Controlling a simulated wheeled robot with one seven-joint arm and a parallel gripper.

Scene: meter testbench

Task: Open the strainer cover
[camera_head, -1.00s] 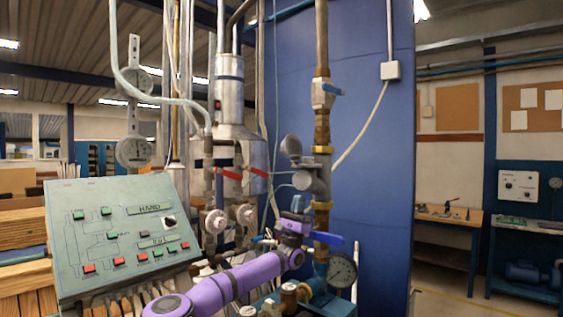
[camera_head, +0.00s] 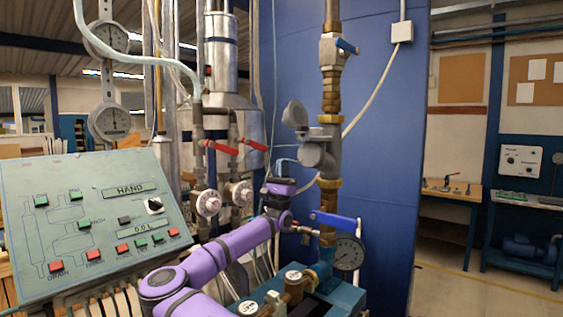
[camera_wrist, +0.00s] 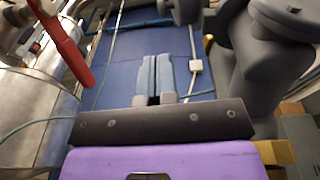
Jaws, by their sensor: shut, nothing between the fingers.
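A grey body (camera_head: 318,155) sits on the brass-and-grey vertical pipe in the head view, with a round grey lid-like part (camera_head: 295,115) raised at its upper left. I cannot tell for sure whether this is the strainer and its cover. Large grey parts, probably the same body, fill the right of the wrist view (camera_wrist: 272,55). My gripper (camera_wrist: 156,60) is shut and empty, its two pale blue fingers side by side, left of those grey parts and apart from them. In the head view my purple wrist (camera_head: 279,186) is just below and left of the grey body; the fingers are hard to make out there.
Red valve levers (camera_head: 222,147) are left of my wrist; one shows large in the wrist view (camera_wrist: 62,40). A blue lever (camera_head: 335,220) and a pressure gauge (camera_head: 349,253) are below right. The control panel (camera_head: 95,215) stands left. A blue wall (camera_head: 385,130) is behind.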

